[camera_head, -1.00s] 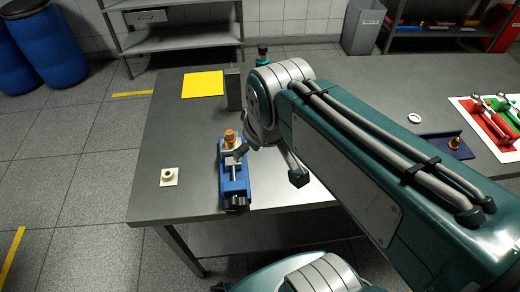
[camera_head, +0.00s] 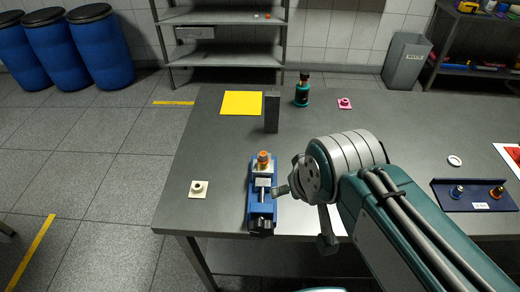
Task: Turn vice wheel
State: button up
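The blue vice (camera_head: 254,212) stands near the front edge of the table, left of my gripper. A dark part at its near end looks like the vice wheel (camera_head: 261,228). A small orange-topped object (camera_head: 263,160) is at the vice's far end, by the light metal jaws. My gripper (camera_head: 304,216) is just right of the vice. Its two dark fingertips are spread wide, one close beside the vice and one over the table's front edge. It looks open and empty; I cannot tell whether the nearer finger touches the vice.
A white square piece (camera_head: 198,189) lies left of the vice. Behind it are a grey upright block (camera_head: 271,112), a yellow sheet (camera_head: 241,103) and a teal bottle (camera_head: 302,92). A blue holder (camera_head: 475,195) is at the right. The table's left part is mostly clear.

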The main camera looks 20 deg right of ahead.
aim_at(262, 229)
jog(key=k+j+z, duration=0.3)
jog(key=k+j, duration=0.2)
jog(key=k+j+z, duration=0.3)
jog(key=k, duration=0.35)
jog(key=i+j, duration=0.05)
jog(key=j, duration=0.05)
